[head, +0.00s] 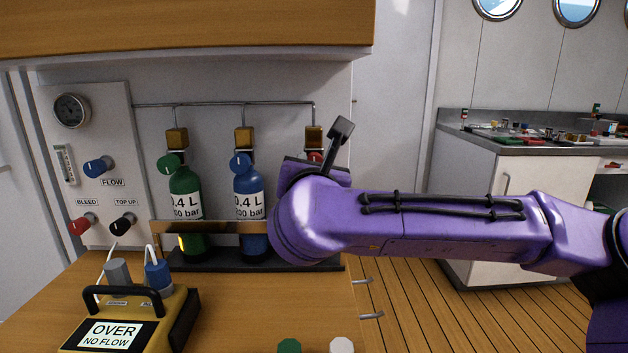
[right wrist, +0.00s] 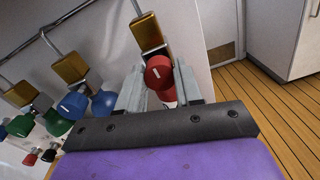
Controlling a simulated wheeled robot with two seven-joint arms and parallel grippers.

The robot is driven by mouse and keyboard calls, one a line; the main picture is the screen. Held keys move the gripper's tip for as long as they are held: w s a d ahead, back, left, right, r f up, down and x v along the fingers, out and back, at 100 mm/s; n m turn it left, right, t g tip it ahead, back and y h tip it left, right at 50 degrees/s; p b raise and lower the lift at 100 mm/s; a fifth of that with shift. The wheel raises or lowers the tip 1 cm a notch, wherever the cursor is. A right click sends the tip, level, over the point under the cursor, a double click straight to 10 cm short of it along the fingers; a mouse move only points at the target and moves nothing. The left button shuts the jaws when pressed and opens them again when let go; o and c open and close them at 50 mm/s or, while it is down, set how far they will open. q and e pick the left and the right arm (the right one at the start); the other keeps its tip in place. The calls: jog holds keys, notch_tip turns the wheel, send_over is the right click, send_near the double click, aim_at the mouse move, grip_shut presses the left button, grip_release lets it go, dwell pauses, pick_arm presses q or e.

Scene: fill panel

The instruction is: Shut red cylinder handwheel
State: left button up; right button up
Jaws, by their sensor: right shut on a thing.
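The red handwheel (right wrist: 159,73) sits between the two grey fingers of my right gripper (right wrist: 160,88) in the right wrist view, with a white mark on its face. The gripper is shut on it. Below the handwheel a bit of the red cylinder (right wrist: 168,99) shows; the rest is hidden by the gripper. In the head view only a sliver of the red handwheel (head: 316,157) shows above my purple right arm, which hides the cylinder and the fingers. My left gripper is not in view.
A green cylinder (head: 187,188) and a blue cylinder (head: 249,186) stand left of the arm in a wooden rack (head: 165,228). A panel with knobs (head: 95,150) is at the left. A yellow analyser (head: 176,312) reading "OVER NO FLOW" sits on the bench. A wooden cabinet (head: 200,25) overhangs.

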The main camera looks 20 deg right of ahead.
jog(key=shift+f+m+b, duration=0.25)
jog(key=shift+m+b, duration=0.05)
dwell(0.4)
jog(key=o, duration=1)
jog(key=shift+r, duration=0.2)
jog(key=shift+o, duration=0.2)
jog(key=v, duration=1)
jog(key=shift+s+a+b, duration=0.15)
jog(key=shift+s+b, duration=0.1)
jog(key=shift+b, duration=0.1)
